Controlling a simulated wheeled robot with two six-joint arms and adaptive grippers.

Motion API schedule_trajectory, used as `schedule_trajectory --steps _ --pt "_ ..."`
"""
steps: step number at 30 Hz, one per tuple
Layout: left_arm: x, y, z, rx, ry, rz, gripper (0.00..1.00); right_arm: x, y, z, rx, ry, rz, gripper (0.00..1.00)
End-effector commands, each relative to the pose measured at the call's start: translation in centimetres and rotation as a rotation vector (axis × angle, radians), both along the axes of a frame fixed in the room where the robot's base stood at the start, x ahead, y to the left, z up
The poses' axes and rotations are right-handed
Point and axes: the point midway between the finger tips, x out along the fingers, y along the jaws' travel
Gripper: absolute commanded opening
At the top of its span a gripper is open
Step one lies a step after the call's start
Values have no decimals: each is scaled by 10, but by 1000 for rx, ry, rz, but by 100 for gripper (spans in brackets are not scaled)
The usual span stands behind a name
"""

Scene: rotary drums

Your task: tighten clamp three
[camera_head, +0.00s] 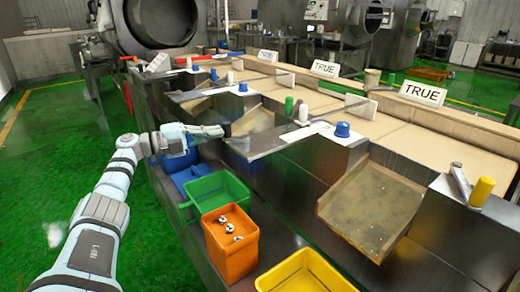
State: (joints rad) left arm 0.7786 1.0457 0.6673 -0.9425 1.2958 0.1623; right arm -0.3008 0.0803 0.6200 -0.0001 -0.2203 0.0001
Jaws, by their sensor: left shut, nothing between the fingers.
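My left arm comes in from the left, and my left gripper (226,130) is shut and empty. Its dark fingertips are beside the near edge of the steel counter, close to a long flat metal bar (268,144) that sticks out over the edge. Whether they touch it I cannot tell. A blue knob (342,130) stands at a white plate by this bar, with a white peg (303,113) near it. Another blue knob (243,88) stands farther back. A yellow cylinder (482,191) stands at the right. No clamp carries a readable number. My right gripper is out of view.
Below the counter edge are a green bin (217,189), an orange bin (232,243) with small parts inside, and a yellow bin (305,275). A tilted tan chute (370,205) juts out at right. Signs reading TRUE (423,93) line the back. Green floor at left is clear.

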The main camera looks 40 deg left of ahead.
Motion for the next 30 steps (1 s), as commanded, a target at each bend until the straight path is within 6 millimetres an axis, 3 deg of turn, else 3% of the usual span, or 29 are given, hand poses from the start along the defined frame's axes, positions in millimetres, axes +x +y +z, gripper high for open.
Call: schedule_trajectory --steps 17,23,30 --pt "-4 4 0 1 1 2 0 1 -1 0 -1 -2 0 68" --pt "-32 21 -1 2 5 4 0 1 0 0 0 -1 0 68" --pt "-79 48 0 1 3 5 0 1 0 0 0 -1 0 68"
